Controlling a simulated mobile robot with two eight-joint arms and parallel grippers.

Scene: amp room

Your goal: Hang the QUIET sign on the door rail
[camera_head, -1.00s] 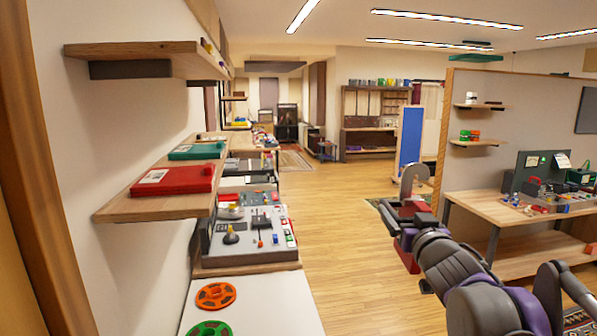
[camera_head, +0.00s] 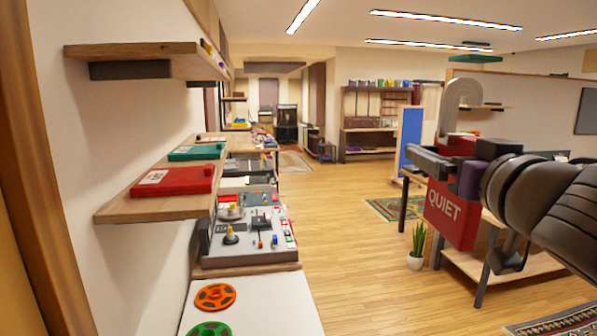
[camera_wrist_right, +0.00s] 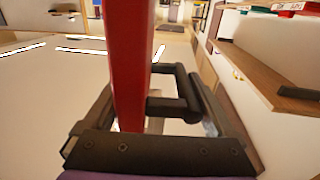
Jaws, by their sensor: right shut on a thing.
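The red QUIET sign (camera_head: 449,215) hangs upright in the air at the right of the head view, its white lettering facing me. A pale grey curved hook (camera_head: 461,100) rises above it. My right gripper (camera_head: 437,160) is shut on the sign at its upper part, below the hook. In the right wrist view the sign (camera_wrist_right: 129,60) shows edge-on as a red strip at the fingers (camera_wrist_right: 150,105). I cannot pick out the door rail in either view. My left gripper is not in view.
A wooden wall shelf (camera_head: 128,208) with a red case (camera_head: 174,181) and a green case (camera_head: 196,152) juts out at left. A potted plant (camera_head: 416,246) stands on the floor below the sign. The middle floor is clear.

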